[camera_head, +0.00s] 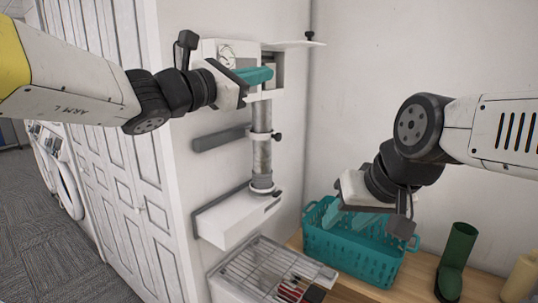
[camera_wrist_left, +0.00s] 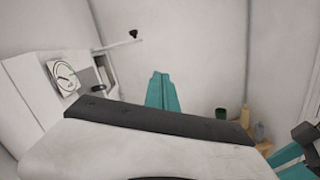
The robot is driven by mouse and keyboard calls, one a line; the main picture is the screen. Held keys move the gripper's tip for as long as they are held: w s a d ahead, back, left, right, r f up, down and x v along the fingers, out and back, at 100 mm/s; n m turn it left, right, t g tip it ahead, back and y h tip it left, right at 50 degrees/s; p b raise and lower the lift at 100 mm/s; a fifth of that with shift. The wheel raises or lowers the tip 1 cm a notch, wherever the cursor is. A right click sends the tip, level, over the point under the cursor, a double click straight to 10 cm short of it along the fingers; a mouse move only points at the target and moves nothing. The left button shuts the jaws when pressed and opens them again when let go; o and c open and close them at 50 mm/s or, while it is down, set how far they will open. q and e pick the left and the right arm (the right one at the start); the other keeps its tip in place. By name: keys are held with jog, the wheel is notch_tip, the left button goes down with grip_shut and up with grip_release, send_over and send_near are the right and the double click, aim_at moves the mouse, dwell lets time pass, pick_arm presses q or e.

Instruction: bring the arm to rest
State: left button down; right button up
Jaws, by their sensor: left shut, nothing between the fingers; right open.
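My left gripper (camera_head: 260,75) has teal fingers that are shut with nothing between them. It is raised in front of a white wall unit with a round dial. In the left wrist view its teal fingers (camera_wrist_left: 162,92) point up, together, past the dark edge of the gripper body. My right gripper (camera_head: 352,222) is open and points down over a teal basket (camera_head: 340,253). Its fingers partly overlap the basket's rim, and I cannot tell whether they touch it.
A grey vertical pipe (camera_head: 262,150) joins the wall unit to a white box (camera_head: 235,220). A wire rack (camera_head: 265,268) lies below. A green boot (camera_head: 456,260) and a yellowish bottle (camera_head: 522,275) stand on the wooden bench. White doors (camera_head: 110,150) are at left; carpet (camera_head: 50,240) is clear.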

pick_arm(q)
jog(key=s+f+m+g+y, duration=0.2)
jog(key=s+f+m+g, duration=0.25)
jog(key=f+m, duration=0.3)
jog(key=s+f+m+g+y, duration=0.2)
jog(key=s+f+m+g, duration=0.1)
jog(key=s+f+m, duration=0.5)
jog(key=s+a+f+m+y, duration=0.2)
jog(key=a+f+m+y, duration=0.5)
jog(key=a, duration=0.5)
notch_tip(320, 180, down, 2)
jog(key=shift+a+f+y, duration=0.1)
jog(key=shift+a+y, duration=0.1)
jog(key=shift+y, duration=0.1)
